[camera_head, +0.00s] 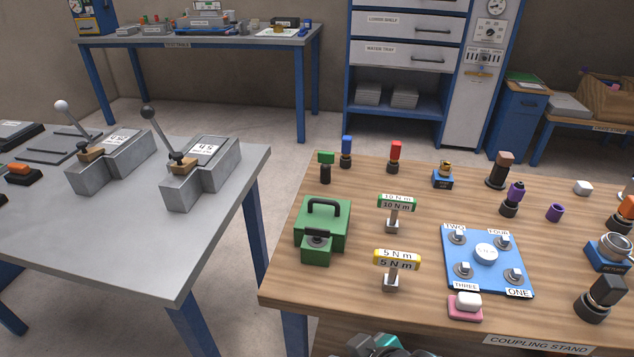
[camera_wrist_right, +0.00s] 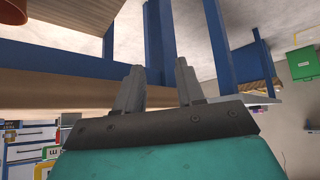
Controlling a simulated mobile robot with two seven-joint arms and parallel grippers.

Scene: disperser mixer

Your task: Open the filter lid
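No part in view is labelled as a filter, so I cannot tell for sure which thing has the filter lid. A green box (camera_head: 338,240) with a dark carrying handle (camera_head: 325,206) on top stands at the left end of the wooden table; its top looks closed. A smaller green block with a dark top (camera_head: 317,241) is at its front. My right gripper (camera_wrist_right: 159,88) shows in the right wrist view with its two grey fingers apart and nothing between them. A teal and grey part of my arm shows at the bottom edge of the head view. My left gripper is not in view.
The wooden table (camera_head: 350,285) also holds two torque-marked stands (camera_head: 391,280), a blue plate (camera_head: 458,275) with numbered knobs, and several coloured-top pieces behind. A grey table (camera_head: 130,240) with two lever blocks stands left, across a floor gap.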

